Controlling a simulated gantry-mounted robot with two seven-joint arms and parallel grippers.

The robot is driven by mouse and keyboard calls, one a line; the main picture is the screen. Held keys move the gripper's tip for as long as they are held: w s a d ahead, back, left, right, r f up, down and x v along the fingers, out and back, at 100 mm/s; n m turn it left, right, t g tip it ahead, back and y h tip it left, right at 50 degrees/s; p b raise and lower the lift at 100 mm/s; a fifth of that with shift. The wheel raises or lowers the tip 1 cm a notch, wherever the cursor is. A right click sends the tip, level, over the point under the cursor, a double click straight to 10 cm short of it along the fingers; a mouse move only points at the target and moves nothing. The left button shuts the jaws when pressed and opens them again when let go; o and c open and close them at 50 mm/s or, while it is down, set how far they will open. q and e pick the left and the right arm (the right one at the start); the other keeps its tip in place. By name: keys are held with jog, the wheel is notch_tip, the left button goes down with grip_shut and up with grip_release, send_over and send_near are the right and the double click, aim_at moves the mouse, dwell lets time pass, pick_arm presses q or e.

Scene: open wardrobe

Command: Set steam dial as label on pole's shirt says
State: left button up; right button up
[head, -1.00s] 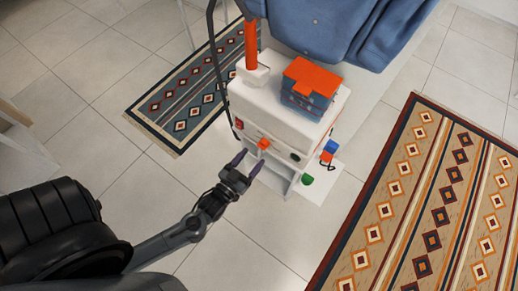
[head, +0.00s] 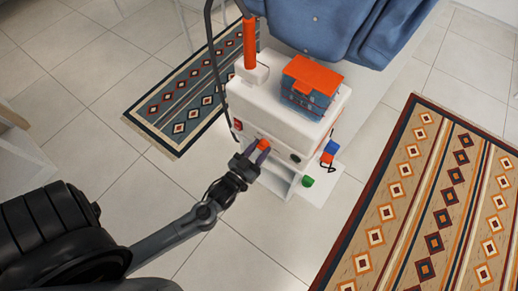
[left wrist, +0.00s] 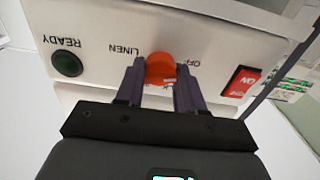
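The steam dial (head: 263,145) is an orange knob on the front panel of the white steamer (head: 262,107). In the left wrist view the dial (left wrist: 161,68) sits between my left gripper's two purple fingers, close against its sides. My left gripper (head: 260,154) is closed around it. The panel print is upside down there: LINEN (left wrist: 122,49) and OFF (left wrist: 189,64) are readable, while lettering below the dial is partly hidden by the fingers. A blue denim shirt (head: 350,25) hangs at the top of the head view; no label on it is readable. My right gripper is out of view.
A red ON switch (left wrist: 242,81) and a green READY button (left wrist: 67,64) flank the dial. An orange-topped blue tank (head: 312,84) stands on the steamer, beside an orange post (head: 250,42). Patterned rugs (head: 435,205) lie either side; the tile floor in front is clear.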

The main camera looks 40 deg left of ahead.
pick_arm(q)
jog(key=c, duration=0.4)
jog(key=shift+r+m+p, duration=0.2)
jog(key=shift+m+p, duration=0.4)
jog(key=shift+p, duration=0.4)
jog(key=m+p, duration=0.6)
jog(key=p, duration=0.2)
jog(key=shift+m, duration=0.3)
jog(key=m+p, duration=0.2)
jog(key=m, duration=0.1)
jog(key=shift+m+p, duration=0.3)
jog(key=shift+p, duration=0.1)
jog(key=m+p, duration=0.2)
jog(key=m, duration=0.1)
jog(key=shift+m, duration=0.3)
jog(key=m+p, duration=0.2)
jog(key=m, duration=0.2)
jog(key=shift+f+m, duration=0.1)
jog(key=shift+m, duration=0.2)
jog(key=m+p, duration=0.2)
jog(key=m, duration=0.2)
jog(key=shift+m, duration=0.3)
jog(key=shift+f+m+p, duration=0.1)
jog(key=shift+m+p, duration=0.35)
jog(key=shift+m, duration=1.35)
